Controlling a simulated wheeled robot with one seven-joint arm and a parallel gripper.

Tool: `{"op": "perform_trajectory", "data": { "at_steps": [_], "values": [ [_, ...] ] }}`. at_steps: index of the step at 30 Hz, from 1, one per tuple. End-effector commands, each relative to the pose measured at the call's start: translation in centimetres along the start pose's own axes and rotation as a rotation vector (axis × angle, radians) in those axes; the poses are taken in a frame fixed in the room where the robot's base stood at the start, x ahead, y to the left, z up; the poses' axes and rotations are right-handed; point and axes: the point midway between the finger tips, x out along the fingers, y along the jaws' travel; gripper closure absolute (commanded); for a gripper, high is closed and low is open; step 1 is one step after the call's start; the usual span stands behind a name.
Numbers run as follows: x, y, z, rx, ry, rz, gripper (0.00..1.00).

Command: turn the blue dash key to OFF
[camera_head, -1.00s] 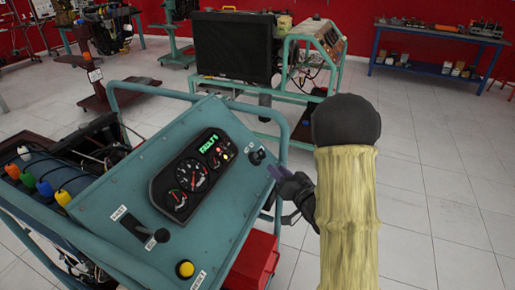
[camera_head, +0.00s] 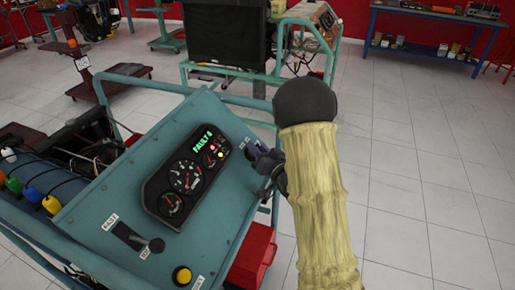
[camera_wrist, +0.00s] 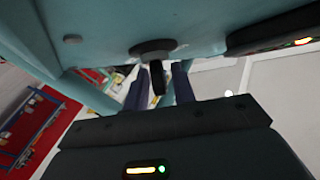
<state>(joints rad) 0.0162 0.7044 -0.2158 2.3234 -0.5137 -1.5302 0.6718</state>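The dash panel (camera_head: 120,195) is a tilted teal board. The dash key (camera_wrist: 157,76) looks dark rather than blue and sticks out from a dark round switch (camera_wrist: 152,48) on the panel in the wrist view. My gripper (camera_wrist: 160,86) is open, with one dark blue finger on each side of the key. Gaps show between key and fingers, and I cannot tell how far along it they reach. In the head view my gripper (camera_head: 258,153) is at the panel's right edge and mostly hides the switch. The key's setting cannot be read.
A gauge cluster (camera_head: 186,176) with a green FAULT readout and lit lamps lies left of the gripper. A black lever (camera_head: 138,241) and a yellow button (camera_head: 182,275) are lower on the panel. A red box (camera_head: 251,255) sits beneath the right edge. Floor at right is clear.

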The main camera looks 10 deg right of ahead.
Motion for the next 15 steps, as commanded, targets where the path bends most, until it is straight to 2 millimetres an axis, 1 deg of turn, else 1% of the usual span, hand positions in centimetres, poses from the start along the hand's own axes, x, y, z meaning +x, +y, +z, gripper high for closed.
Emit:
{"op": "perform_trajectory", "data": {
  "at_steps": [1,3,4,15],
  "values": [
    [0.0,-0.01,0.0,0.0,0.0,0.0,0.85],
    [-0.01,-0.01,0.0,0.0,0.0,0.0,0.99],
    [-0.01,0.0,0.0,0.0,0.0,0.0,1.0],
    [-0.04,0.14,0.12,-0.014,0.001,-0.022,1.0]
  ]
}}
